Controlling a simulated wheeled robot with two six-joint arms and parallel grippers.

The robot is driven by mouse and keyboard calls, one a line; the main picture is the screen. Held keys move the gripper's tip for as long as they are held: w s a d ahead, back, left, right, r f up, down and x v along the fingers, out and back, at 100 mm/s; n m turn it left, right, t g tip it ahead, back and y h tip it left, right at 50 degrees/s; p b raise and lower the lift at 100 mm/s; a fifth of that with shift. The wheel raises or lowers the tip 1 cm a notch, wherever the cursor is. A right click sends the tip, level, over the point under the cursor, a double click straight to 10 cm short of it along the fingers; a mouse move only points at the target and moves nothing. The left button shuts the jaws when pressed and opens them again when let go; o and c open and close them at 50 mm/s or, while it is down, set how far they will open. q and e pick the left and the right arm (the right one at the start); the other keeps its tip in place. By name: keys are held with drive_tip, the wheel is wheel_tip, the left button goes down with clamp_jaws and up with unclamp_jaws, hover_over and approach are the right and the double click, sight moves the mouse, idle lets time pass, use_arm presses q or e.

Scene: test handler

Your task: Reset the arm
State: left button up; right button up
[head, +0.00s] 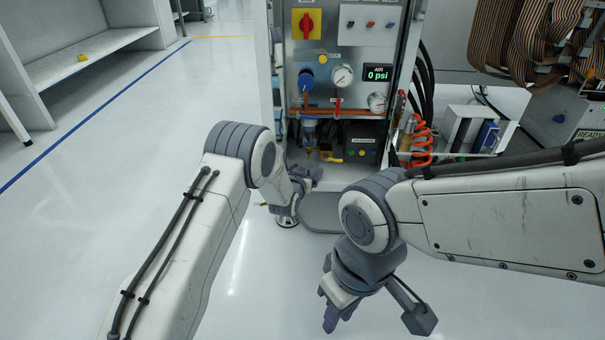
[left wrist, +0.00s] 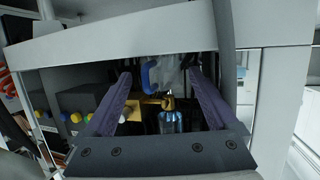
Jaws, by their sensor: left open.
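My left gripper (head: 306,178) is at the lower front of the grey air-supply panel, partly hidden behind its own wrist. In the left wrist view its two dark fingers stand wide apart, so the left gripper (left wrist: 163,82) is open. A brass fitting (left wrist: 168,103) and a clear blue bowl (left wrist: 171,122) show between the fingers; no contact can be made out. My right gripper (head: 338,312) hangs low over the white floor, pointing down, away from any object. Its fingers overlap in the head view, so its opening is unclear.
The panel holds a red switch on a yellow plate (head: 306,24), a blue knob (head: 306,80), gauges and a display (head: 378,73) reading AIR 0 psi. Orange coiled hose (head: 421,142) hangs at right. A white shelf (head: 90,58) stands at left. The floor (head: 75,240) at left is clear.

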use_arm(q)
drive_tip(key=s+a+r+n+g+y+p, duration=0.1)
drive_tip(key=s+a+r+g+p, duration=0.15)
drive_tip(key=s+a+r, duration=0.45)
drive_tip(key=s+a+r+n+g+y+p, duration=0.1)
drive_tip(key=s+a+r+g+y+p, duration=0.2)
drive_tip(key=s, duration=0.6)
drive_tip(key=s+a+r+n+g+b, duration=0.1)
drive_tip(key=s+a+r+g, duration=0.2)
drive_tip(key=s, duration=0.8)
drive_tip(key=s+a+r+g, duration=0.1)
drive_tip(key=s+a+g, duration=0.3)
drive_tip(key=s, duration=0.7)
drive_tip(key=s+d+r+m+g+p, duration=0.1)
drive_tip(key=s+d+r+m+p, duration=0.1)
drive_tip(key=s+d+r+p, duration=0.45)
drive_tip(key=s+d+r+m+h+p, duration=0.1)
drive_tip(key=s+d+r+m+p, duration=0.15)
drive_tip(key=r+p, duration=0.55)
drive_tip(key=s+d+r+m+g+p, duration=0.1)
drive_tip(key=s+d+r+m+p, duration=0.3)
drive_tip(key=r, duration=0.7)
wheel_tip(320, 180, up, 36)
drive_tip(key=n+p, duration=0.1)
drive_tip(key=p, duration=3.5)
drive_tip(key=shift+s+a+f, duration=0.15)
drive_tip(key=shift+s+f, duration=0.05)
